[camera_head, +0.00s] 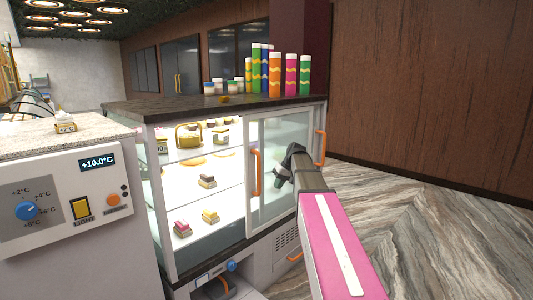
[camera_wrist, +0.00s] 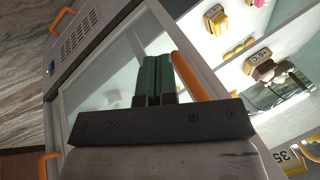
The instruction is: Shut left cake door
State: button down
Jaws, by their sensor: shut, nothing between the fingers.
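The left cake door (camera_head: 275,140) is a glass panel in a pale frame. It stands at the right side of the cake case, over the right half, and the left half of the case is open. Its upright orange handle (camera_head: 256,172) is on its left edge. The handle also shows in the wrist view (camera_wrist: 196,77). My gripper (camera_head: 279,184) is just right of the handle, in front of the glass. In the wrist view its green fingers (camera_wrist: 152,78) are pressed together and empty, beside the handle. I cannot tell whether they touch it.
Sweets stand on the lit shelves (camera_head: 215,172) behind the opening. Another orange handle (camera_head: 320,147) is at the case's right end. Colourful tubes (camera_head: 274,75) and jars stand on the dark top (camera_head: 150,106). A control counter (camera_head: 60,195) is at left. The marble floor (camera_head: 440,215) at right is clear.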

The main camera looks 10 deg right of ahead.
jog(key=w+d+r+n+y, duration=0.1)
jog(key=w+d+r, duration=0.25)
jog(key=r, duration=0.65)
jog(key=w+d+r+n+y, duration=0.15)
jog(key=w+r, duration=0.35)
jog(key=r, duration=0.5)
jog(key=a+f, duration=0.7)
jog(key=a, duration=0.2)
jog(key=shift+w+a+f+t, duration=0.25)
jog(key=shift+f+t, duration=0.15)
jog(key=s+a, duration=1.2)
jog(key=a, duration=0.4)
jog(key=s+a, duration=1.2)
jog(key=a, duration=0.5)
